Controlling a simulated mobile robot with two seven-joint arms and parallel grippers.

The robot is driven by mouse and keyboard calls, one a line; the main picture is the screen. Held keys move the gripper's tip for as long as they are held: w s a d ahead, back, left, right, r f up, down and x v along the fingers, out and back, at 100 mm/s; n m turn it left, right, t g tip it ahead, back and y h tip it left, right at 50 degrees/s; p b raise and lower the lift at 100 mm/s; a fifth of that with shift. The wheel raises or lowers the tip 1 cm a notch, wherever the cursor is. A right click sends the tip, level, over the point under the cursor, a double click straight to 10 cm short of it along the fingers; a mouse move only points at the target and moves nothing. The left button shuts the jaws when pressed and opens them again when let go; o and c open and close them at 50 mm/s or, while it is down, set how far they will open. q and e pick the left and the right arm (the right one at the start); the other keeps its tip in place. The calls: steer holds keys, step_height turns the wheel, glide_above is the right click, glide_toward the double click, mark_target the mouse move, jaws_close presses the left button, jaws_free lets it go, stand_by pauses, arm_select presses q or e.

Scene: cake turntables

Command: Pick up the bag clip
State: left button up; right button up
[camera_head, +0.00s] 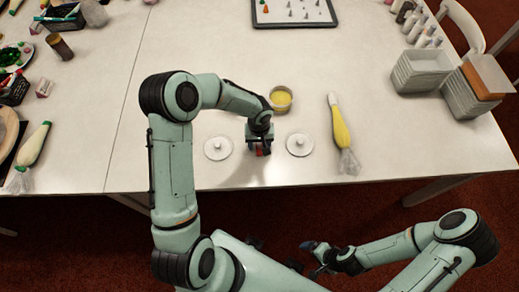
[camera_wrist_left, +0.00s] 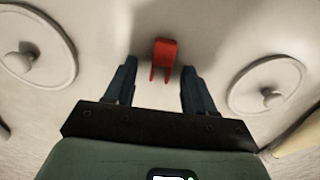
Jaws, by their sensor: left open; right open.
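The bag clip is a small red piece with two prongs. In the left wrist view the bag clip (camera_wrist_left: 164,58) lies on the table ahead of and between my left gripper's open fingers (camera_wrist_left: 158,88); no finger is seen touching it. In the head view the left gripper (camera_head: 259,151) points down at the table between two white discs, and a bit of the red clip (camera_head: 262,151) shows at its fingers, mostly hidden. My right gripper (camera_head: 314,258) is off the table's front edge, low, open and empty.
White knobbed discs flank the left gripper, one left (camera_head: 218,148) and one right (camera_head: 299,144). A yellow tub (camera_head: 281,98) stands just behind. A yellow piping bag (camera_head: 340,127) lies to the right. Grey containers (camera_head: 421,70) stand far right.

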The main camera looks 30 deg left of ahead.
arm_select(q)
steer(key=c, duration=0.9)
step_height(320, 180, up, 25)
steer(key=p, duration=0.3)
arm_select(e)
steer(key=w+r, duration=0.4)
steer(key=shift+r+t, duration=0.25)
steer(key=shift+t, duration=0.05)
